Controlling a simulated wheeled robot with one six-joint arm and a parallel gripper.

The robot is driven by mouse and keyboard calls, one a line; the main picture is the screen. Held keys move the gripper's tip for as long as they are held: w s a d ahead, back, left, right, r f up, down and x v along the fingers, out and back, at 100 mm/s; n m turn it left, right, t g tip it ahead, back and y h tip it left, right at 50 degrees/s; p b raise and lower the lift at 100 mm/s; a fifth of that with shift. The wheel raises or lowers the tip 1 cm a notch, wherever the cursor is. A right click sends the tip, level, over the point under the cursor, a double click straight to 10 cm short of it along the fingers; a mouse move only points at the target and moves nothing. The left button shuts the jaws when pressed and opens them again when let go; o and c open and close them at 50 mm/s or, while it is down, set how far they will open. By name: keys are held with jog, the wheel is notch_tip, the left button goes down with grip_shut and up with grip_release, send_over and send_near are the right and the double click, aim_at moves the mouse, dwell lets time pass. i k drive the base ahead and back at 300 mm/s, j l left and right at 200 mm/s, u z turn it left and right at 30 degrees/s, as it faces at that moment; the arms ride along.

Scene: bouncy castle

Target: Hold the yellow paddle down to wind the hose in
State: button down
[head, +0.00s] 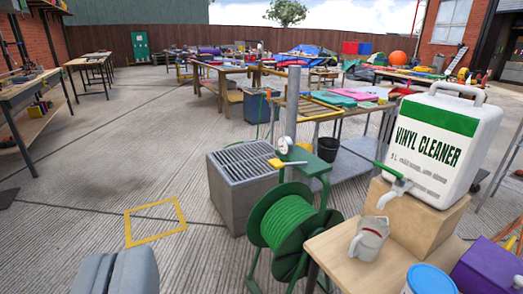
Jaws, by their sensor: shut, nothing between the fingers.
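The yellow paddle (288,163) sticks out to the left from a green plate on top of the hose reel (268,235), right of the picture's middle. The green hose (288,222) is wound on the reel's drum. My gripper (116,262) shows as two grey fingers at the bottom left edge, shut and empty. It is well to the left of the reel and nearer to me, apart from the paddle.
A grey grated block (240,180) stands just behind the reel. At the right, a wooden table (345,240) holds a jug (369,238) and a large vinyl cleaner container (440,145). A yellow square (155,239) marks the concrete. Open ground lies ahead on the left.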

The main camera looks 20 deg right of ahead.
aim_at(276, 163)
jog(key=i+j+z, duration=0.15)
jog(key=i, duration=0.3)
jog(key=i+j+z, duration=0.1)
jog(key=i, duration=0.3)
jog(key=i+l, duration=0.1)
jog(key=i, duration=0.15)
jog(key=z, duration=0.05)
